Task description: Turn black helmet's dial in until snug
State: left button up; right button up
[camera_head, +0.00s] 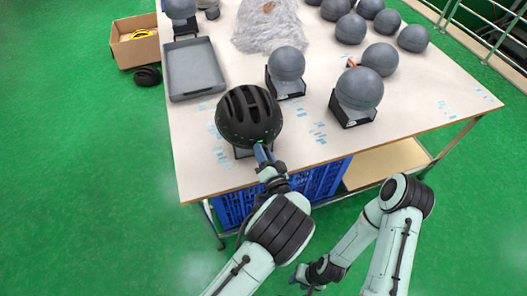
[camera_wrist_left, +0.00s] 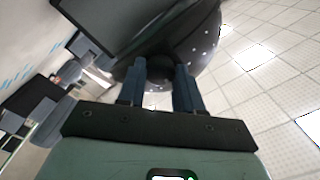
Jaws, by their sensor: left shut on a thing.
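The black helmet (camera_head: 248,115) sits on a stand near the table's front left, with its vents facing up. My left gripper (camera_head: 263,153) reaches up to the helmet's near lower edge. In the left wrist view the gripper's blue fingers (camera_wrist_left: 160,70) are shut on a small dark part at the helmet's rear (camera_wrist_left: 200,38), which looks like the dial (camera_wrist_left: 158,72).
Grey headforms on black stands (camera_head: 286,64) (camera_head: 358,92) stand right of the helmet, with several loose balls behind. A grey tray (camera_head: 192,70) lies behind it. A cardboard box (camera_head: 135,50) and another black helmet (camera_head: 147,76) are on the floor. A blue crate (camera_head: 325,178) is under the table.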

pick_arm(q)
jog(key=shift+m, duration=0.7)
pick_arm(e)
jog(key=shift+w+r, duration=0.2)
jog(key=shift+r, duration=0.1)
pick_arm(q)
jog(key=o, duration=1.1)
jog(key=shift+c, duration=0.2)
jog(key=b+v, duration=0.2)
jog(key=v, duration=1.1)
jog(key=shift+s, duration=0.2)
pick_arm(e)
jog(key=s+f, duration=0.2)
jog(key=f, duration=0.1)
jog(key=shift+s+f, duration=0.25)
pick_arm(q)
jog(key=shift+d, duration=0.1)
